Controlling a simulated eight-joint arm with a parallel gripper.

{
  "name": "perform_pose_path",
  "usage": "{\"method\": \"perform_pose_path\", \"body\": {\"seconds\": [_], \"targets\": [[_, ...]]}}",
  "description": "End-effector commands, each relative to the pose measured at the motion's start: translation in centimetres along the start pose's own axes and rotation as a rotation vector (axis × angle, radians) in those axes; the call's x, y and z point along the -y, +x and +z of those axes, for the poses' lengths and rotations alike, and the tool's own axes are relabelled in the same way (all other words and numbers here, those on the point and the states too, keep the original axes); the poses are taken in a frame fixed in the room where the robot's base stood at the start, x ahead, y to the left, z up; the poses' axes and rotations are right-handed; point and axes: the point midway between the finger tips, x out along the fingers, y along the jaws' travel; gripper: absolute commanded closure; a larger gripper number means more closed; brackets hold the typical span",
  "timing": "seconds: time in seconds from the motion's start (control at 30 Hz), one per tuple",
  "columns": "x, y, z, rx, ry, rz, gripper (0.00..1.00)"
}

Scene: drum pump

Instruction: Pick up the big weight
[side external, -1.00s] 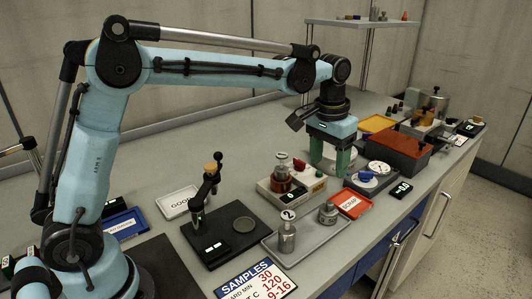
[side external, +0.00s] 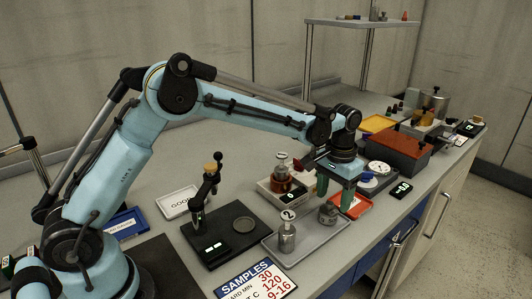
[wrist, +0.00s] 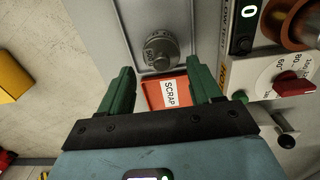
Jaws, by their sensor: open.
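Two metal weights stand on a grey tray (side external: 308,240). The nearer weight (side external: 287,238) has a round tag marked 2 on top. The other weight (side external: 328,214) stands at the tray's back right, close to my gripper, and appears in the wrist view (wrist: 161,50) as a round knurled top with a knob. I cannot tell for certain which is the big weight. My gripper (side external: 335,192) points down with its green fingers apart and empty, just above and beside that back-right weight. In the wrist view my gripper (wrist: 161,78) has the weight just beyond the fingertips, roughly centred between them.
The orange SCRAP tray (side external: 362,206) lies just behind my gripper and shows between the fingers in the wrist view (wrist: 165,93). A heater box (side external: 268,190) with a red pot stands left of my gripper. A dark stand (side external: 230,235) is further left.

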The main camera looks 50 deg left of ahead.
Motion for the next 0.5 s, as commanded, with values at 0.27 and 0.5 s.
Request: {"method": "perform_pose_path", "body": {"seconds": [0.27,0.5], "targets": [[0.3,3.7,0.6,0.000,0.000,0.000,0.36],[0.3,4.6,0.6,-0.001,0.000,0.001,0.36]]}}
